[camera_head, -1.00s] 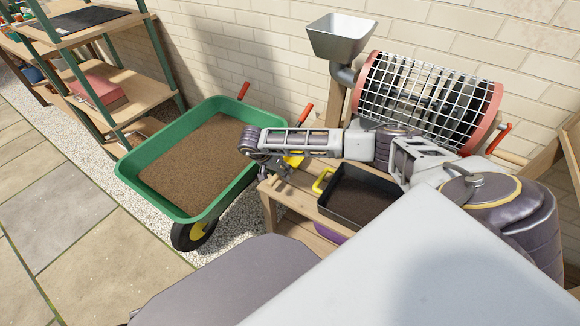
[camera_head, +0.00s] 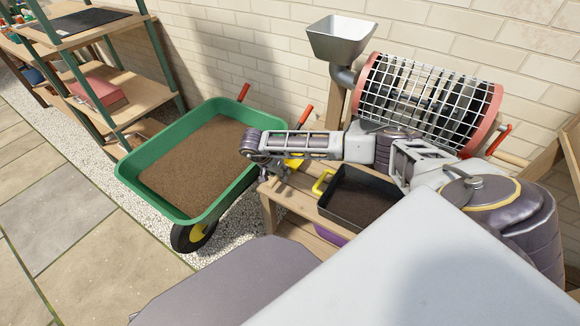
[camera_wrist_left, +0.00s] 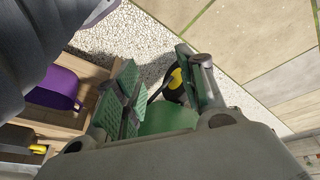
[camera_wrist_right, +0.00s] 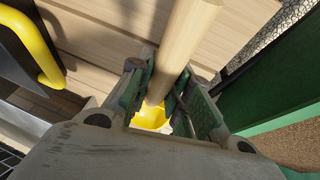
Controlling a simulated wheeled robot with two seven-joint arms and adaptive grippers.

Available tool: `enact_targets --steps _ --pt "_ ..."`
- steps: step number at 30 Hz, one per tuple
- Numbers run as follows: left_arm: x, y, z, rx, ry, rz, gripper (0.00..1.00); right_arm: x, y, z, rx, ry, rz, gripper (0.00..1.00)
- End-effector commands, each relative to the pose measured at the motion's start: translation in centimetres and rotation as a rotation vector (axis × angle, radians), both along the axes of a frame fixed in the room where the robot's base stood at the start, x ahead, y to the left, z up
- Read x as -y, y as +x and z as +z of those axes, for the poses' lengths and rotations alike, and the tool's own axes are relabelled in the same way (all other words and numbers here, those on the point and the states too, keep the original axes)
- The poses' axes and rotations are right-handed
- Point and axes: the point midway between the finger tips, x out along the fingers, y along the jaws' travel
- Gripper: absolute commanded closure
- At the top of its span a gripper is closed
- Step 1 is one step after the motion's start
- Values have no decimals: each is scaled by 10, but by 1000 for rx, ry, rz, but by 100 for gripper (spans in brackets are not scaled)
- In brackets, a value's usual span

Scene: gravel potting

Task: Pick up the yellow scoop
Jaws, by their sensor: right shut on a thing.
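The yellow scoop (camera_head: 294,160) shows partly under my right arm in the head view, above the wooden bench. In the right wrist view its wooden handle (camera_wrist_right: 183,50) runs between the fingers, and part of its yellow body (camera_wrist_right: 150,118) shows beyond them. My right gripper (camera_head: 274,170) is shut on the handle, as the right wrist view (camera_wrist_right: 168,85) shows. Much of the scoop is hidden by the arm and gripper. My left gripper (camera_wrist_left: 160,88) is open, with its fingers apart and nothing between them; it is not visible in the head view.
A green wheelbarrow (camera_head: 140,181) full of brown gravel stands left of the right gripper. A black tray (camera_head: 345,217) with a yellow handle and dark contents sits on the bench (camera_head: 292,197). A mesh drum (camera_head: 425,95) and a grey hopper (camera_head: 342,40) stand behind.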

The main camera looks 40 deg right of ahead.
Motion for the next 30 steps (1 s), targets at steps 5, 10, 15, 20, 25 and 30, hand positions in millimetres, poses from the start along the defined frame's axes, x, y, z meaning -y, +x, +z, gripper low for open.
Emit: enact_targets --steps 5,10,15,20,25,30 --pt "0 1 0 1 -1 1 60 0 0 0 0 0 -1 100" --pt "0 0 0 -1 -2 2 60 0 0 1 2 -1 0 100" --pt "0 -3 0 -9 0 3 60 0 1 8 2 -1 0 100" --pt "-1 -5 -4 -22 6 4 60 0 1 23 2 -1 0 100" --pt "-2 -7 -14 -45 15 5 60 0 1 48 4 -1 1 100" --pt "-4 -1 -21 -51 24 7 60 0 1 74 3 0 0 100"
